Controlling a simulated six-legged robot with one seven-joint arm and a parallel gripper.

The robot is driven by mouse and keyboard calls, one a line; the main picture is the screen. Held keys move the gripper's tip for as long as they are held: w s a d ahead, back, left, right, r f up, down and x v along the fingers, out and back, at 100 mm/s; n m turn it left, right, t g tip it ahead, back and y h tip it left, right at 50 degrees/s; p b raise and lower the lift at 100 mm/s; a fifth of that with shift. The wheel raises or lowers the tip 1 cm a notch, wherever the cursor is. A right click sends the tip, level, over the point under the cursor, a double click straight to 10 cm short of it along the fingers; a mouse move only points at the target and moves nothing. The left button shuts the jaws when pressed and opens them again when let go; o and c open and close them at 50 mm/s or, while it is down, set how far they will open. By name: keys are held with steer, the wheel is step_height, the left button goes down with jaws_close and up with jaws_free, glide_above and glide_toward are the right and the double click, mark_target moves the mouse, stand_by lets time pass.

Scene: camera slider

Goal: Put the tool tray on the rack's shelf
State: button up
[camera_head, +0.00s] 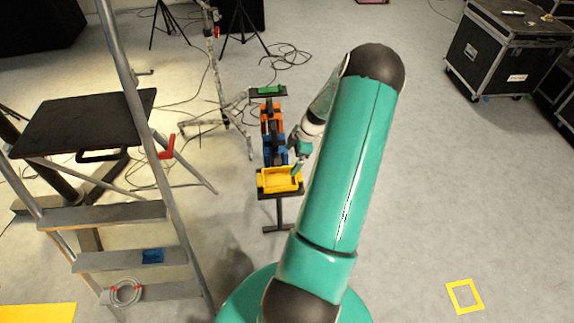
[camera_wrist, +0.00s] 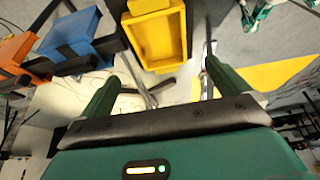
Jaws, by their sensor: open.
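A yellow open-topped tray (camera_head: 267,183) sits on a small black platform at the near end of a narrow stand. It looks empty and level, and it is the thing most like a tool tray here. My gripper (camera_head: 297,160) hangs just above and beside its right rear part. In the wrist view the yellow tray (camera_wrist: 158,42) lies beyond and between my open fingers (camera_wrist: 160,78). Nothing is between them, and I cannot tell whether a finger touches the rim. No shelf marked as the rack's stands out; a stepladder-like frame with flat steps (camera_head: 105,214) stands left.
Blue (camera_head: 274,147) and orange (camera_head: 271,117) boxes line the stand behind the tray, with a green piece (camera_head: 270,90) at the far end. Tripods and cables lie behind.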

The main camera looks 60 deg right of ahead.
steer(key=shift+s+d+r, duration=0.1)
steer(key=shift+r, duration=0.5)
steer(key=w+a+r+m+h, duration=0.1)
steer(key=w+a+r, duration=0.2)
steer(key=a+r, duration=0.5)
steer(key=w+a+r+m+g+h, duration=0.1)
steer(key=w+a+r, duration=0.2)
steer(key=a+r, duration=0.5)
steer(key=w+a+r+m+h, duration=0.1)
steer(key=w+a+r, duration=0.2)
steer(key=a+r, duration=0.5)
steer(key=s+a+r+m+t, duration=0.1)
steer(key=s+a+r, duration=0.4)
steer(key=a, duration=0.5)
steer(key=s+a+r+m+t, duration=0.2)
steer(key=s+a+r+m, duration=0.2)
steer(key=a, duration=0.7)
steer(key=s+r, duration=0.2)
steer(key=s, duration=0.1)
steer(key=shift+s+r, duration=0.15)
steer(key=shift+s, duration=0.2)
steer(key=shift+d, duration=0.2)
